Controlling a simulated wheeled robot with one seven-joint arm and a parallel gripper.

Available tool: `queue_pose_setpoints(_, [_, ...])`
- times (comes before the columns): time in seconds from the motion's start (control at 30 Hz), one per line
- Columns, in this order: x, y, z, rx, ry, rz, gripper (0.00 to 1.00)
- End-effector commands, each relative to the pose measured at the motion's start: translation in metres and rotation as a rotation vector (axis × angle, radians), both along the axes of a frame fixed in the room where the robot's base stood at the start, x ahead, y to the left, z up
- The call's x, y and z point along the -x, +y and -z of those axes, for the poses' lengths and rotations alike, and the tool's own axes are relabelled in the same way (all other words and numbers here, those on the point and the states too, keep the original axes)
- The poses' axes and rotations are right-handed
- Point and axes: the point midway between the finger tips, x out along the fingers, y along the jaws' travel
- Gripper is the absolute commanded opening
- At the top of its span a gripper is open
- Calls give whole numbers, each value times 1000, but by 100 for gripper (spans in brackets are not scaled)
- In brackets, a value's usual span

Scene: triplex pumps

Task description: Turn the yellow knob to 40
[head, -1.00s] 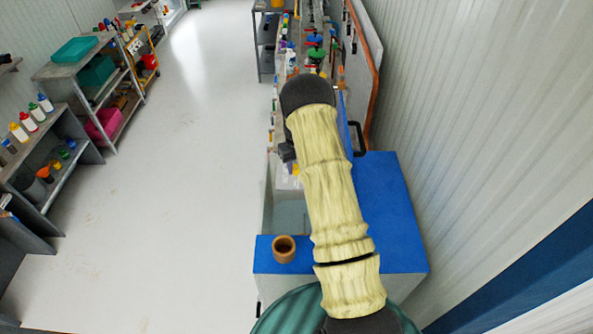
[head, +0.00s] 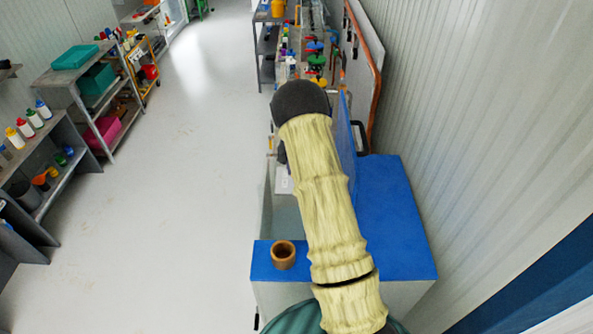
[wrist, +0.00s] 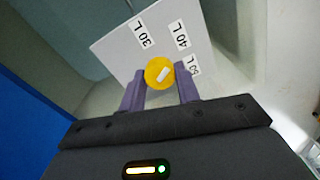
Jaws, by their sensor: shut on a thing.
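The yellow knob (wrist: 154,68) shows in the wrist view as a round disc with a short white mark (wrist: 163,74) on its face. The mark is tilted, with one end toward the upper right, roughly between the 40 L label (wrist: 181,35) and the 50 L label (wrist: 192,66). The 30 L label (wrist: 142,33) is at the upper left. The labels are on a white panel (wrist: 117,48) around the knob. My gripper (wrist: 160,74) has its two purple fingers on either side of the knob, shut on it. In the head view my arm hides the knob and gripper.
A blue-topped counter (head: 395,215) with a brown cup (head: 283,255) is near me in the head view. A corrugated wall (head: 490,110) runs along the right. Shelves (head: 75,85) stand at the left, with open floor (head: 185,200) between.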

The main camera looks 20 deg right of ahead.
Motion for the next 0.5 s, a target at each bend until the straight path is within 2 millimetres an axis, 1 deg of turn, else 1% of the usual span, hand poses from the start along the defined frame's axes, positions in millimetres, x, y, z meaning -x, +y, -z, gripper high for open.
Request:
queue_pose_setpoints(0.37, [1, 2, 1, -4, 3, 6, 9])
queue_pose_setpoints(0.4, [1, 2, 1, -4, 3, 6, 34])
queue_pose_setpoints(0.47, [1, 2, 1, -4, 3, 6, 46])
queue_pose_setpoints(0.5, [1, 2, 1, -4, 3, 6, 54])
